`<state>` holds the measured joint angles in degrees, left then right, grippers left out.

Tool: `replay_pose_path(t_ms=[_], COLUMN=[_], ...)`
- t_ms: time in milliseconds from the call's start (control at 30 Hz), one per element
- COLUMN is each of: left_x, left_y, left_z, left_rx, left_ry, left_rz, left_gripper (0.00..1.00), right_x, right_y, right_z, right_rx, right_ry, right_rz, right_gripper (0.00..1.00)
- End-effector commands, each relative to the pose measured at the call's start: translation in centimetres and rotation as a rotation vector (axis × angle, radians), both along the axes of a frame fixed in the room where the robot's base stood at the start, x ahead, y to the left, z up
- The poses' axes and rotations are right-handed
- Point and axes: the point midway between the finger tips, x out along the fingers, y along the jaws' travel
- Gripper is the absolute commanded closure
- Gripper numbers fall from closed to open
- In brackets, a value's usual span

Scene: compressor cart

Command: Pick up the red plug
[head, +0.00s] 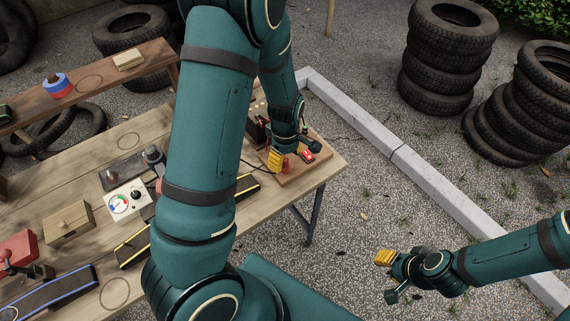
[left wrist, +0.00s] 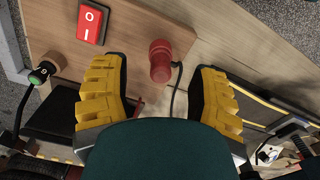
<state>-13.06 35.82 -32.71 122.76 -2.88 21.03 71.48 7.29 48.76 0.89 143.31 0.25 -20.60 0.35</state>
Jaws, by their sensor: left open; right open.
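The red plug (head: 286,165) stands on the wooden board (head: 318,167) at the right end of the workbench. In the left wrist view the red plug (left wrist: 160,62) shows between the two yellow-padded fingers, with a gap on each side. A dark cable runs beside it. My left gripper (head: 290,157) is open, pointing down over the board. Its fingers also show in the left wrist view (left wrist: 158,90), apart and not touching the plug. My right gripper (head: 389,277) is open and empty, over the gravel at the right, away from the bench.
A red rocker switch (head: 307,155) sits on the board close to the plug. Stacked tyres (head: 440,55) stand behind a concrete kerb. My left arm hides part of the bench.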

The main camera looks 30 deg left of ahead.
Motion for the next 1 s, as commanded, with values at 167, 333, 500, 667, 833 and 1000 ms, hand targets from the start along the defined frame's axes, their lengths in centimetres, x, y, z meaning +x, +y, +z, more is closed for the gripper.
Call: replay_pose_path(t_ms=[167,333,500,667,833,1000], left_x=[-0.2,-0.1,-0.1,-0.1,-0.1,-0.1], left_y=[0.1,0.1,0.1,0.1,0.1,0.1], left_z=[-2.8,-3.0,-3.0,-3.0,-3.0,-2.9], left_rx=[0.0,0.0,0.0,0.0,0.0,0.0], left_ry=[0.004,0.0,0.0,0.001,0.001,0.001], left_rz=[0.0,-0.001,0.0,0.0,0.0,0.0], left_gripper=[0.4,0.4,0.62,1.0,1.0,1.0], right_x=[-0.2,-0.3,-0.3,-0.3,-0.3,-0.3], right_y=[0.0,0.0,0.0,0.0,0.0,0.0], right_z=[-0.9,-0.9,-0.8,-0.8,-0.8,-0.8], right_rx=[0.002,0.002,0.002,0.002,0.002,0.002], right_ry=[0.006,0.007,0.007,0.006,0.006,0.006], right_rz=[0.004,0.005,0.005,0.004,0.004,0.004], right_gripper=[0.61,0.61,0.61,0.61,0.61,0.61])
